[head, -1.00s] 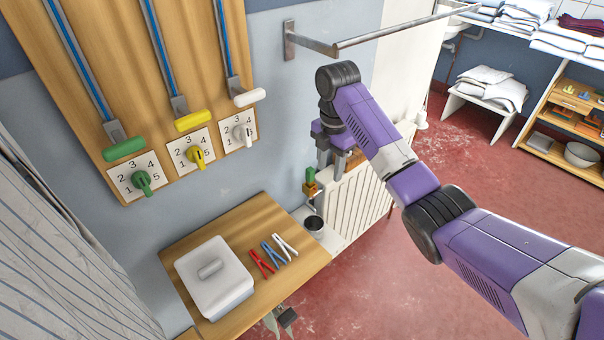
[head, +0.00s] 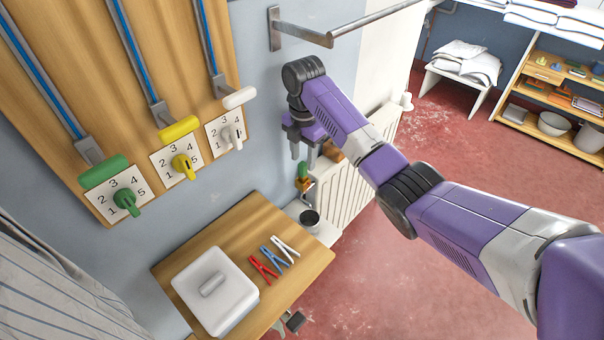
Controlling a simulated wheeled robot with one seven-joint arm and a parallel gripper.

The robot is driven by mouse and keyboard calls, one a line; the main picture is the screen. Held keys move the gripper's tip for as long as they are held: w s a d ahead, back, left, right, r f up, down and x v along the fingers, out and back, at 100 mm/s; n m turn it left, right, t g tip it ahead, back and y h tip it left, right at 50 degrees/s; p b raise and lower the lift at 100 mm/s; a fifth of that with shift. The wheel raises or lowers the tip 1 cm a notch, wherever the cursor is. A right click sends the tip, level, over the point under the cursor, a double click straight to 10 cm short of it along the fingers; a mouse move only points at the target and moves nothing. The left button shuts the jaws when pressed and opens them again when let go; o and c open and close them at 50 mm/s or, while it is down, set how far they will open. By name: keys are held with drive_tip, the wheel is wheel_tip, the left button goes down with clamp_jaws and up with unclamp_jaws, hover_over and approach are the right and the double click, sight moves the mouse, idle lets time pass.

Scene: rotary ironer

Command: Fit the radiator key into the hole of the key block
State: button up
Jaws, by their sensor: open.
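My gripper (head: 304,154) is open, pointing down beside the wall, with nothing visible between its fingers. Just below its fingertips in the picture is a small piece with a green top (head: 303,170) and an orange-brass lower part, by the near end of the white radiator (head: 345,190). A brown wooden block (head: 334,151) shows at the radiator's top, right of the fingers; it may be the key block, but no hole can be made out. I cannot pick out the radiator key for certain.
A wooden table (head: 225,237) holds a white lidded box (head: 214,290) and red, blue and white pegs (head: 279,254). A dark cup (head: 309,219) stands on a pale ledge beside it. A metal rail (head: 350,28) runs above my arm. Levers and dials line the left wall.

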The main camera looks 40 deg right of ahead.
sight(303, 164)
wheel_tip(303, 164, down, 4)
drive_tip(key=shift+w+f, duration=0.1)
drive_tip(key=shift+c, duration=0.5)
clamp_jaws()
